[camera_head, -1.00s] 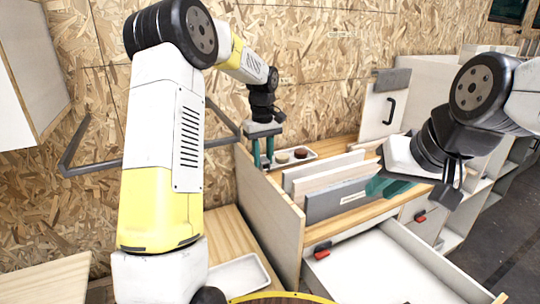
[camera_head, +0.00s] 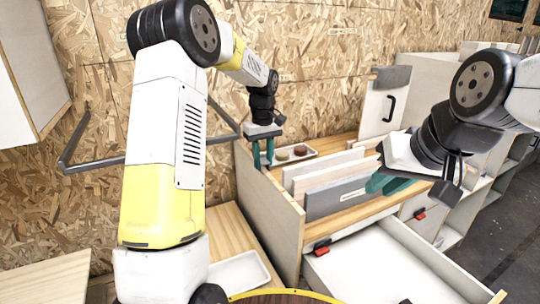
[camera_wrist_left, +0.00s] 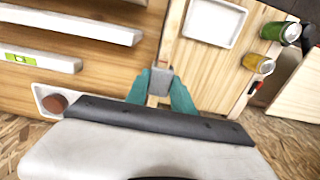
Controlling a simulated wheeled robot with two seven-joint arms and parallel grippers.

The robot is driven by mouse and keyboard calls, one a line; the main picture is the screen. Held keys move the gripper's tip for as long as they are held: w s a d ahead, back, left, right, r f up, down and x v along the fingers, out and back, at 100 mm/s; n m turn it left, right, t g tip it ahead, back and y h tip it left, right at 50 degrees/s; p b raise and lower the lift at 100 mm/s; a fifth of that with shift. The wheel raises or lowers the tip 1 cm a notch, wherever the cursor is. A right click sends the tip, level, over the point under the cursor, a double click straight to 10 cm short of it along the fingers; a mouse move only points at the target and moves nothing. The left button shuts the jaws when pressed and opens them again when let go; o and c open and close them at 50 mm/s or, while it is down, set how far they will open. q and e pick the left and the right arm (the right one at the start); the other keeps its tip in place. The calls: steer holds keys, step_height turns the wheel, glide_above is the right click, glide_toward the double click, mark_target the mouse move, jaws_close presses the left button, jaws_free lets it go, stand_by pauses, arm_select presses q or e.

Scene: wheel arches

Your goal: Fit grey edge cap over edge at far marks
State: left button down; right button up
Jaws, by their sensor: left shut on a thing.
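The grey edge cap (camera_wrist_left: 160,82) is a small grey block between the teal fingers of my left gripper in the left wrist view. My left gripper (camera_wrist_left: 160,90) is shut on it. The cap lies at the top edge of the upright wooden panel (camera_wrist_left: 171,38); I cannot tell how far it sits over that edge. In the head view my left gripper (camera_head: 263,154) points down at the panel's far end (camera_head: 272,205), near the wall. The cap is hard to make out there, and the marks are not clear. My right gripper (camera_head: 388,184) hangs over the worktop; its opening is unclear.
Upright boards (camera_head: 335,197) stand on the worktop. An open drawer (camera_head: 365,265) juts out in front. A second white tray (camera_head: 240,271) lies left of the panel.

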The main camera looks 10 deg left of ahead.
arm_select(q)
steer(key=shift+f, duration=0.75)
stand_by(0.5)
steer(key=c, duration=1)
jaws_free()
steer(key=shift+r, duration=0.1)
step_height(320, 180, up, 8)
steer(key=shift+f, duration=0.2)
